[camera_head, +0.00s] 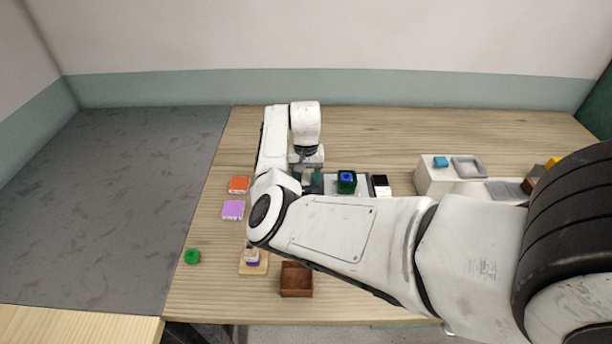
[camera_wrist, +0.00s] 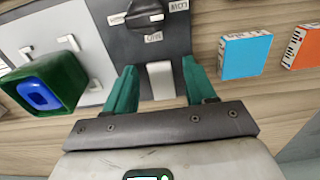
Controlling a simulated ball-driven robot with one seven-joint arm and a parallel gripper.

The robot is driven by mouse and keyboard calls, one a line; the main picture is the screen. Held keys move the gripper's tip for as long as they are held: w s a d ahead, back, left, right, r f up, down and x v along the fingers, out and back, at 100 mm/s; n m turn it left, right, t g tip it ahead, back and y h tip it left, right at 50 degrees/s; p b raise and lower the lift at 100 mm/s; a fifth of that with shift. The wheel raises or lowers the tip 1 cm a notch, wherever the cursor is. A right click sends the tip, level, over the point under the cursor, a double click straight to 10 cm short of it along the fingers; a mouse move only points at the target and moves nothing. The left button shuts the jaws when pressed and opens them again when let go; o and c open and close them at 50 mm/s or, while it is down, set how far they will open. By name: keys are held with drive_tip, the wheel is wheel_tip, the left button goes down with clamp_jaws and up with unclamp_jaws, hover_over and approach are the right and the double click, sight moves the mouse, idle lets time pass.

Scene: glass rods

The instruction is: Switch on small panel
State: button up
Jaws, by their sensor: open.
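The small panel (camera_wrist: 124,48) is a dark grey plate in the wrist view. It bears a black rotary knob (camera_wrist: 145,13) with printed labels beside it, cut by the top edge. A light grey block (camera_wrist: 162,80) sits at the panel's lower edge. My gripper (camera_wrist: 159,68) is open. Its two teal fingers stand on either side of the light grey block, with gaps visible. I cannot tell the fingers' height above the panel. In the head view my arm hides the panel, and only part of the teal fingers (camera_head: 317,178) shows.
A green block with a blue centre (camera_wrist: 44,85) stands close left of the fingers in the wrist view, on a pale plate (camera_wrist: 82,18). A blue block (camera_wrist: 245,55) and an orange block (camera_wrist: 303,47) lie right. A brown box (camera_head: 296,281) stands near the front edge.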

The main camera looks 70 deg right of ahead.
drive_tip(key=shift+c, duration=0.2)
clamp_jaws()
drive_tip(key=y+b, duration=0.1)
drive_tip(key=g+y+b, duration=0.1)
drive_tip(key=b, duration=0.1)
drive_tip(key=shift+w+d+f+y, duration=0.1)
drive_tip(key=shift+w+d+y, duration=0.1)
drive_tip(key=shift+d+y, duration=0.15)
drive_tip(key=shift+d+r+y+b, duration=0.1)
drive_tip(key=shift+r+y+b, duration=0.2)
drive_tip(key=shift+b, duration=0.35)
drive_tip(key=shift+o, duration=0.2)
unclamp_jaws()
